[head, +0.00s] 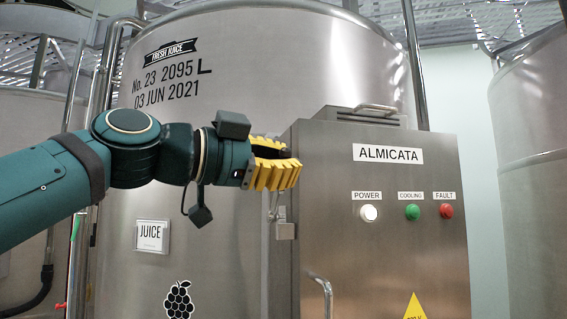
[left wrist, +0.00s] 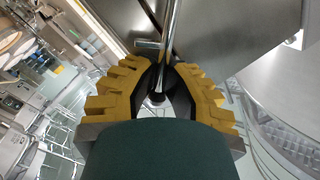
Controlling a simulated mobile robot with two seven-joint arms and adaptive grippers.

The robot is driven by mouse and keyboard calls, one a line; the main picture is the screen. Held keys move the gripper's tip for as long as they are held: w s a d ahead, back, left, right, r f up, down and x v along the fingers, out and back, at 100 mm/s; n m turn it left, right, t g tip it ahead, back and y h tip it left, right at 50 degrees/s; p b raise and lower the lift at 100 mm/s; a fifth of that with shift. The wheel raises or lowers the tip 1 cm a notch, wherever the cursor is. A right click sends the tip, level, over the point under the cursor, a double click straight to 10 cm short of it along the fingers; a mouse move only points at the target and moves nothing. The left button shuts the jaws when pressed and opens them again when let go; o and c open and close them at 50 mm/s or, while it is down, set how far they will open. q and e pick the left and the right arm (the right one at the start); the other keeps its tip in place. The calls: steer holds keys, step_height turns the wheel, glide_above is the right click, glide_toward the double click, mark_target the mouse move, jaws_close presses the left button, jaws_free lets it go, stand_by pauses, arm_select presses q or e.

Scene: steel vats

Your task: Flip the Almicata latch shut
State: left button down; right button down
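The grey steel Almicata cabinet (head: 385,180) stands in the middle right of the head view. Its small metal latch (head: 285,230) sits on the left edge of the door, with a thin bar rising from it toward my gripper. My left gripper (head: 285,170) has yellow fingers and is just above the latch, pointing right. In the left wrist view the gripper (left wrist: 167,72) is open, its fingers apart on either side of a shiny rod (left wrist: 168,40) with a rounded end. I cannot tell whether they touch it. The bar's upper part is hidden in the head view. My right gripper is out of view.
A large steel juice vat (head: 285,65) stands close behind the arm and cabinet. A curved door handle (head: 325,292) sticks out below the latch. The cabinet front has white, green and red lamps. Another vat (head: 530,150) stands at the right.

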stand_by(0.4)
